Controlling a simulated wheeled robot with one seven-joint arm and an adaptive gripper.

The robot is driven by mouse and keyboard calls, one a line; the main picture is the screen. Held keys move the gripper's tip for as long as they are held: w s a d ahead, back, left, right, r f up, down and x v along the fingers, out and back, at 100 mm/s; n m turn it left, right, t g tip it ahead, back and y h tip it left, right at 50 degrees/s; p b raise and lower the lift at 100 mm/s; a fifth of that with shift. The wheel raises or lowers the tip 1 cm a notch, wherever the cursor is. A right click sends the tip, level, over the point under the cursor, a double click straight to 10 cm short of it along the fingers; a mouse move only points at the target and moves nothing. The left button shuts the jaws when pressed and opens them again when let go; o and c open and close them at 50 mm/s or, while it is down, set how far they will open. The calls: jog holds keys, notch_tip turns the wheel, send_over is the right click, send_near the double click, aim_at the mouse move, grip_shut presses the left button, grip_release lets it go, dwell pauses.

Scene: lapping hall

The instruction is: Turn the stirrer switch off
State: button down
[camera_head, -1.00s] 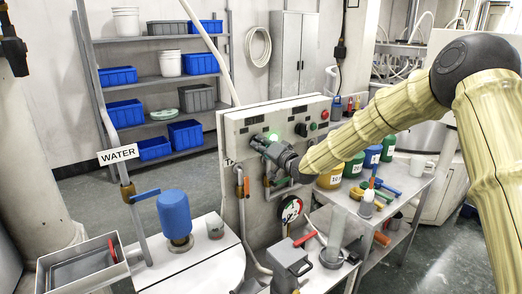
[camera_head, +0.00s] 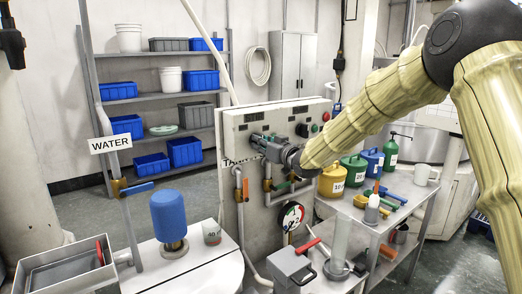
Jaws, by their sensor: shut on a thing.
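The grey control panel (camera_head: 236,124) stands upright near the middle, with small dark displays along its top. My gripper (camera_head: 258,142) is at the left part of its front face, reaching in from the right. Its jaws are shut on a small switch at the panel face, which they hide almost entirely. I cannot read a label for this switch or see which way it points. To the right on the panel are a dark knob (camera_head: 301,130) and a red button (camera_head: 326,117), both clear of my gripper.
Below the panel are pipes with an orange-handled valve (camera_head: 239,182) and a round gauge (camera_head: 291,216). A blue-capped vessel (camera_head: 170,215) stands front left. A side table at right holds yellow, green and blue jugs (camera_head: 333,181). Shelves (camera_head: 160,97) stand behind.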

jog(key=shift+f+n+b, duration=0.1)
jog(key=shift+n+b, duration=0.25)
jog(key=shift+n, duration=0.15)
jog(key=c, duration=1.4)
grip_release()
jog(key=shift+s+d, duration=0.1)
jog(key=shift+d, duration=0.05)
jog(key=v, duration=1.1)
jog(key=shift+s+d, duration=0.25)
jog(key=shift+s, duration=0.05)
